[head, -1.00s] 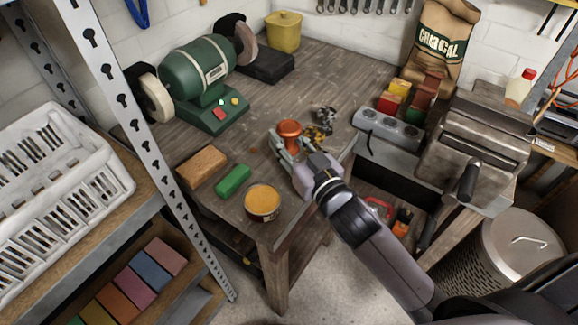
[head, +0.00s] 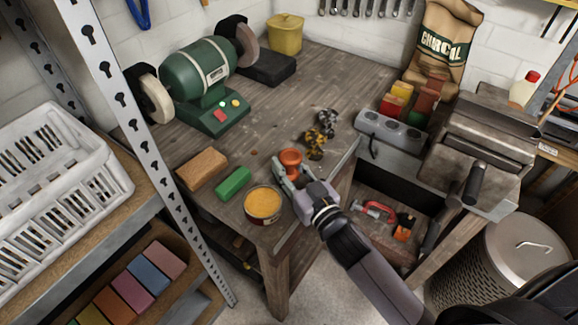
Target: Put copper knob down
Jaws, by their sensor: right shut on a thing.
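The copper knob (head: 291,156) is a round orange-copper piece with a dished top. My right gripper (head: 287,170) is shut on it, over the front part of the wooden workbench (head: 262,112). The knob is close to the bench top, but I cannot tell whether it touches. It stands behind and to the right of an open tin (head: 263,204) with yellow-orange contents. The fingers hide the knob's lower part. My left gripper is not in view.
A green block (head: 232,183) and a tan block (head: 202,168) lie left of the tin. Two small knobby pieces, one gold (head: 315,143) and one dark silver (head: 328,121), stand behind the gripper. A green bench grinder (head: 199,80) stands at the back left. Bare bench lies between.

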